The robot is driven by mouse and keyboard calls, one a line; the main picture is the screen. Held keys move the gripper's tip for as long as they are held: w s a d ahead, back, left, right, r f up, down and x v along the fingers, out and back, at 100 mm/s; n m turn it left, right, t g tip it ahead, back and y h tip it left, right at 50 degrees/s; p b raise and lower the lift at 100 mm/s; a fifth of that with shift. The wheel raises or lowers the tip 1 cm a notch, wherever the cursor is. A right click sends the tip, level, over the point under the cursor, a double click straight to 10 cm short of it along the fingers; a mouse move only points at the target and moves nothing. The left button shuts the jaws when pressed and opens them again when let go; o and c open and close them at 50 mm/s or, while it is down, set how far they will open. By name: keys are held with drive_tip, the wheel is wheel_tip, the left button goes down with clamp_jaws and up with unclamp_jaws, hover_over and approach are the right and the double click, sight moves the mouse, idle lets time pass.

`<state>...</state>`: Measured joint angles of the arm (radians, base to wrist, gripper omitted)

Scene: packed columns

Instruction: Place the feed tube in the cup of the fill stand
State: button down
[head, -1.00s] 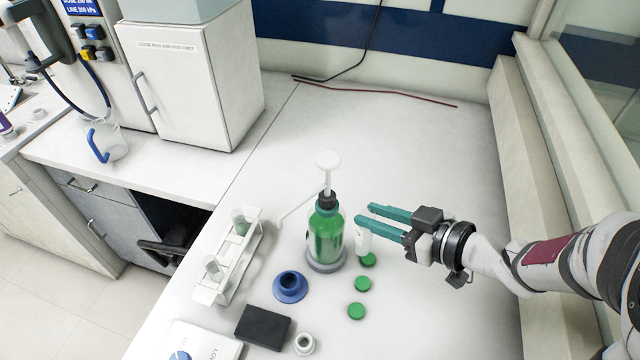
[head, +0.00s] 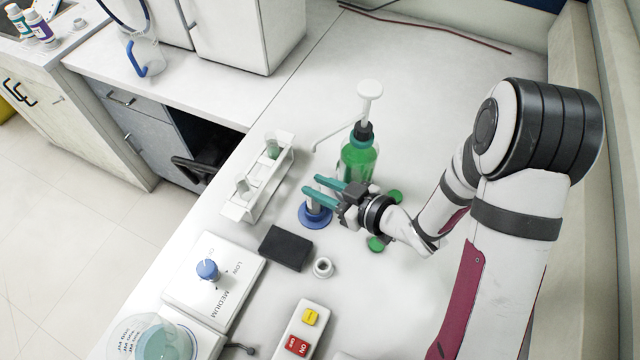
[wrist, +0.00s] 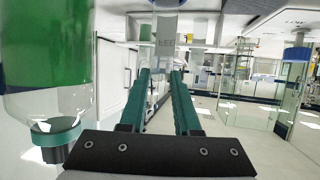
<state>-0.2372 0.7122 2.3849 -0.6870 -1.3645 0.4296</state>
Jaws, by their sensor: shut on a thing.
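My gripper (head: 311,184) is shut on the feed tube (head: 313,204), a pale upright tube. In the wrist view the tube (wrist: 167,32) stands between the two green fingers, with part of its label showing. The blue fill stand (head: 322,222), a round base with a cup, is directly below the tube in the head view. The tube and fingers cover the cup, so I cannot tell whether the tube's lower end is in it or just above it.
A green pump bottle (head: 359,160) stands close behind the gripper. A white rack (head: 240,210) with tubes is to the left. A black block (head: 286,248) and a small white ring (head: 323,267) lie in front. Green caps (head: 376,243) lie to the right.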

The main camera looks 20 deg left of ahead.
drive_tip(key=c, duration=0.6)
unclamp_jaws()
drive_tip(key=shift+f, duration=0.1)
